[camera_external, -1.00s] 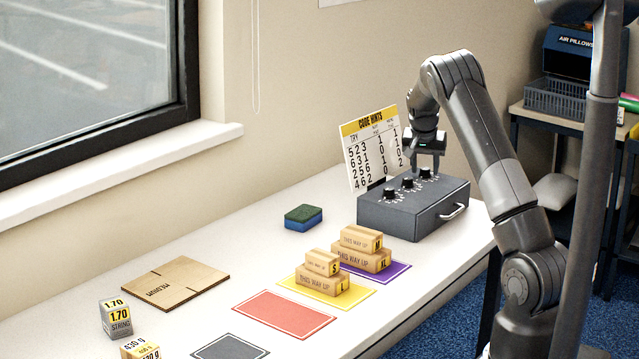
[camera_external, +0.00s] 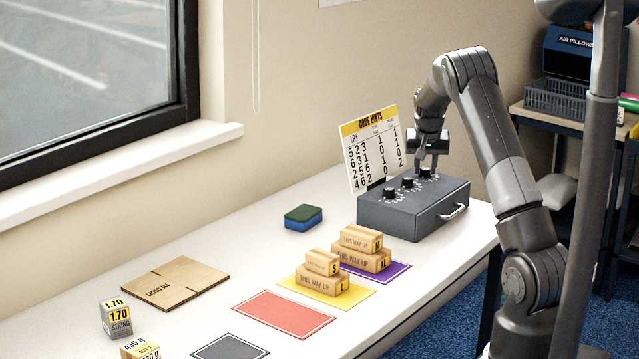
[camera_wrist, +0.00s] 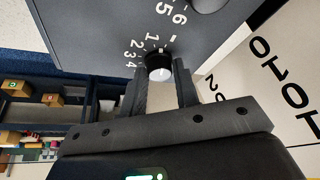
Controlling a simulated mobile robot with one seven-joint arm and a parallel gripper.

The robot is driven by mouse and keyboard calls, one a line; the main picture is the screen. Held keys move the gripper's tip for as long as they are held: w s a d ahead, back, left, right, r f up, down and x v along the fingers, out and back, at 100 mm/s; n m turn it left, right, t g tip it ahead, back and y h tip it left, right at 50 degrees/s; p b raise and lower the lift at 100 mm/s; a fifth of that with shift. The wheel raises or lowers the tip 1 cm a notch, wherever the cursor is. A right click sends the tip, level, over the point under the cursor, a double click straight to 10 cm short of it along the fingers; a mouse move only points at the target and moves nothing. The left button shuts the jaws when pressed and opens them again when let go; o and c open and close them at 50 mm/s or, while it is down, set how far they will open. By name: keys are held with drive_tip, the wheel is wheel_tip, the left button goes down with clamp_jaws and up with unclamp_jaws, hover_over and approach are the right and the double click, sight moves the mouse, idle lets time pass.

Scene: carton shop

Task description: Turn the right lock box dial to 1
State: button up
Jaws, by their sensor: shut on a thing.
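The dark grey lock box (camera_external: 436,213) stands at the far right end of the white table, with three black dials in a row on top. My gripper (camera_external: 427,167) points down at the right dial (camera_external: 426,174), the one farthest back. In the wrist view my gripper (camera_wrist: 160,72) has its two fingers on either side of the black dial (camera_wrist: 158,58), shut on it. White numbers ring the dial; 1, 2, 3 and 4 show at its left. A small white mark on the dial is near the 1; its exact setting is hard to read.
A code hints card (camera_external: 372,150) stands close behind the box, beside my gripper. The left dial (camera_external: 389,194) and middle dial (camera_external: 407,184) are close by. Stacked cartons (camera_external: 362,256) and a sponge (camera_external: 304,217) lie farther left. Free table lies between sponge and box.

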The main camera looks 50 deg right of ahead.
drive_tip(key=shift+d+n+t+y, duration=0.1)
drive_tip(key=shift+n+t+y, duration=0.35)
drive_tip(key=shift+n, duration=1.35)
drive_tip(key=o, duration=1)
drive_tip(key=v, duration=1.1)
drive_tip(key=shift+f, duration=0.1)
